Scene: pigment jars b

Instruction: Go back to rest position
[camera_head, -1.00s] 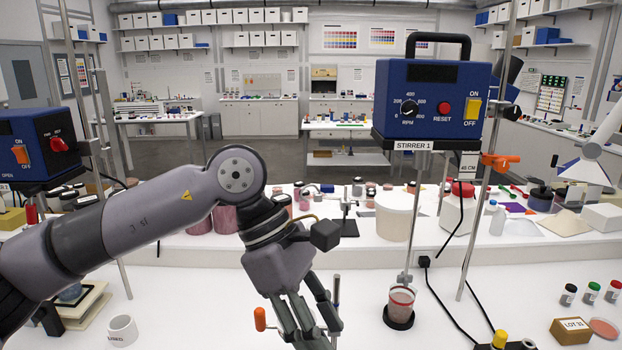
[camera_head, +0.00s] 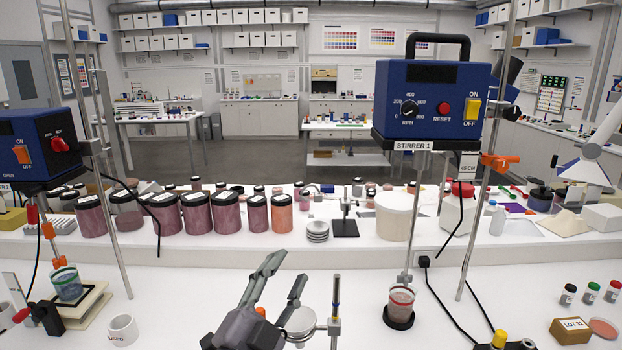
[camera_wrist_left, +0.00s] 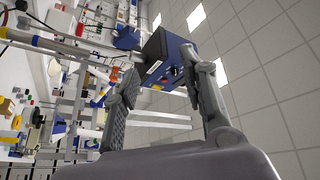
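My left gripper (camera_head: 282,282) is low in the middle of the head view, above the front bench, with its fingers pointing up and apart. In the left wrist view its two fingers (camera_wrist_left: 165,90) are spread with nothing between them. The blue stirrer unit (camera_wrist_left: 168,55) shows beyond the fingers there. My right gripper is not in either view.
STIRRER 1 (camera_head: 428,98) hangs on rods above a beaker (camera_head: 401,301) at right. Another stirrer (camera_head: 38,148) and beaker (camera_head: 67,284) stand at left. A white cup (camera_head: 123,329) is at front left. Lidded pigment jars (camera_head: 195,213) line the raised shelf. A LOT box (camera_head: 571,331) is at right.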

